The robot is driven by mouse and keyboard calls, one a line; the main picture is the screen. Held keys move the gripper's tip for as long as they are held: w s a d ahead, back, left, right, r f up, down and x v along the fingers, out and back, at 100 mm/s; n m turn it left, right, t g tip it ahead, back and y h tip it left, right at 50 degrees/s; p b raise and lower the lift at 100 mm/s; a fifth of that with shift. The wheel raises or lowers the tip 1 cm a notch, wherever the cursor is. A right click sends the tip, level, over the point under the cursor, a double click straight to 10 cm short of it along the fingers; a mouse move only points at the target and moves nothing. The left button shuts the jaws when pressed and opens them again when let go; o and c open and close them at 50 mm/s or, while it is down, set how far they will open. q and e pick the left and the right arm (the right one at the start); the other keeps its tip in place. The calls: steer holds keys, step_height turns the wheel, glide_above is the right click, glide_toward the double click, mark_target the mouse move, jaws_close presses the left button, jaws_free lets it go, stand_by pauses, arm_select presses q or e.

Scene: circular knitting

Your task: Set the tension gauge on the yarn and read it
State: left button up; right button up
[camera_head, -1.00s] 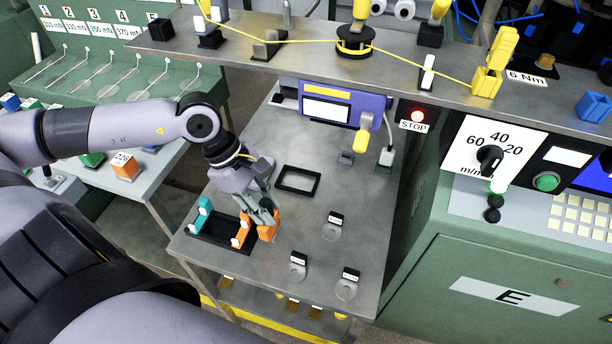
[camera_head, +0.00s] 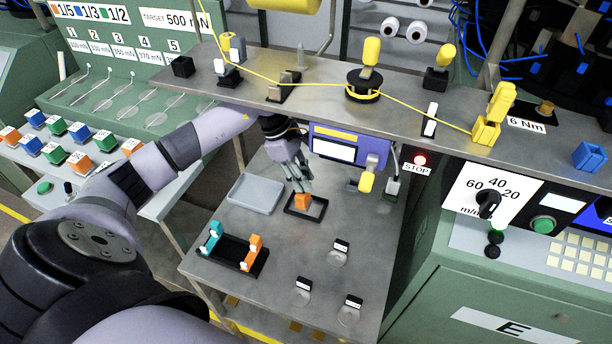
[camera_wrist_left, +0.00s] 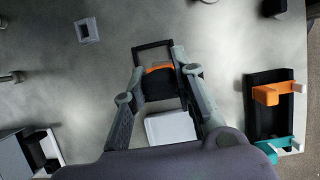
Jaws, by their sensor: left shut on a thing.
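The yellow yarn (camera_head: 300,83) runs along the grey upper shelf, past a black round wheel (camera_head: 363,86), to a yellow guide (camera_head: 487,128) on the right. A purple-blue device with a white screen (camera_head: 334,150), which may be the gauge, stands below the shelf; the screen is too small to read. My left gripper (camera_head: 301,187) is shut on an orange block (camera_head: 302,201), over a black square frame (camera_head: 318,212). In the left wrist view the block's dark face (camera_wrist_left: 159,86) sits between the fingers (camera_wrist_left: 160,85). I cannot tell whether the block touches the table. My right gripper is not in view.
A black holder (camera_head: 232,262) with teal and orange clips lies near the front left of the table. A grey tray (camera_head: 255,194) lies left of the frame. Several labelled round pieces (camera_head: 338,255) lie to the front right. A red STOP light (camera_head: 420,160) is on the machine.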

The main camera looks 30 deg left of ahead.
arm_select(q)
steer(key=shift+w+a, duration=0.15)
steer(key=shift+w, duration=0.75)
steer(key=shift+w+f, duration=0.1)
step_height(320, 180, down, 3)
steer(key=shift+r+p, duration=0.1)
steer(key=shift+p, duration=0.95)
steer(key=shift+f, duration=0.4)
steer(key=o, duration=0.6)
steer(key=shift+b, duration=0.3)
steer(key=shift+c, duration=0.2)
steer(key=o, duration=0.5)
steer(key=shift+c, duration=0.2)
